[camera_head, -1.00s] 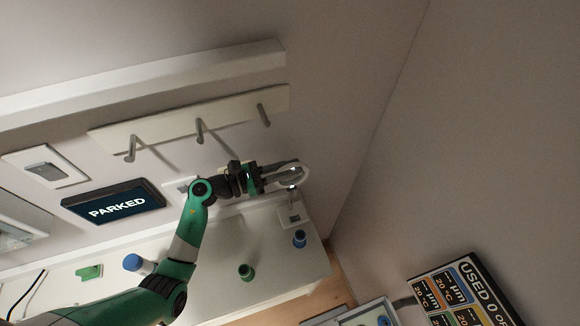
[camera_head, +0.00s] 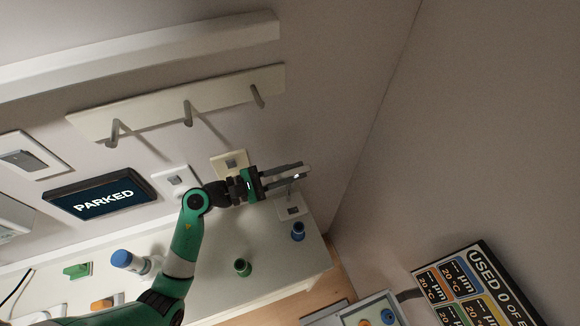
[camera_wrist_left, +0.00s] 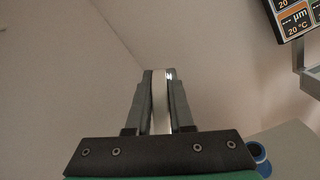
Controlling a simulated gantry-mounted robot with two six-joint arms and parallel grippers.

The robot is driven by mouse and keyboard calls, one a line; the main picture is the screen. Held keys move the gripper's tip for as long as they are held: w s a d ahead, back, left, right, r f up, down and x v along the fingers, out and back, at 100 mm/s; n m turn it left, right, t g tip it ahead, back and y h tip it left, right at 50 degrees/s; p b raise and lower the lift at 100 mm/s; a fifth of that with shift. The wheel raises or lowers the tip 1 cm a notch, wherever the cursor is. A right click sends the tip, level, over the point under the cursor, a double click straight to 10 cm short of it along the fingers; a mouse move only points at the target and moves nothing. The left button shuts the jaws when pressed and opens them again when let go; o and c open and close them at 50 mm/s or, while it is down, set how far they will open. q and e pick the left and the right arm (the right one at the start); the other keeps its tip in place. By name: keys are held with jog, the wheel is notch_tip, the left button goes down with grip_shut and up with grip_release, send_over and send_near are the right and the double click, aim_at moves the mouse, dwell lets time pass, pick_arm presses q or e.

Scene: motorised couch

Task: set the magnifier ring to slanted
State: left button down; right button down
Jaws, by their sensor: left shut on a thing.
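My left gripper (camera_head: 300,172) reaches in from the left and is shut on the magnifier ring. In the left wrist view, the ring (camera_wrist_left: 160,100) shows edge-on as a pale strip between the two fingers (camera_wrist_left: 159,78). In the head view the fingers largely hide the ring, so its exact tilt is hard to tell. The magnifier's small pale base (camera_head: 291,211) stands below the fingers near the bench's right end, with a thin stem rising toward the gripper. My right gripper is not in view.
A blue-capped bottle (camera_head: 298,231) and a green one (camera_head: 243,267) stand on the white bench (camera_head: 205,290). On the wall are a rail with hooks (camera_head: 188,112), a screen reading PARKED (camera_head: 100,195) and switch plates (camera_head: 175,181). A sign (camera_head: 470,290) stands lower right.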

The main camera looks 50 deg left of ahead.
pick_arm(q)
jog(key=shift+s+d+f+m+b, duration=0.3)
jog(key=shift+d+f+m+b, duration=0.25)
jog(key=shift+m+b, duration=0.3)
jog(key=shift+s+d+f+m+b, duration=0.25)
jog(key=shift+d+f+m+b, duration=0.15)
jog(key=shift+d+m+b, duration=0.4)
jog(key=shift+a, duration=0.2)
jog(key=c, duration=0.8)
grip_release()
jog(key=v, duration=1.1)
jog(key=shift+s+b, duration=0.3)
jog(key=shift+s, duration=0.05)
jog(key=shift+a, duration=0.1)
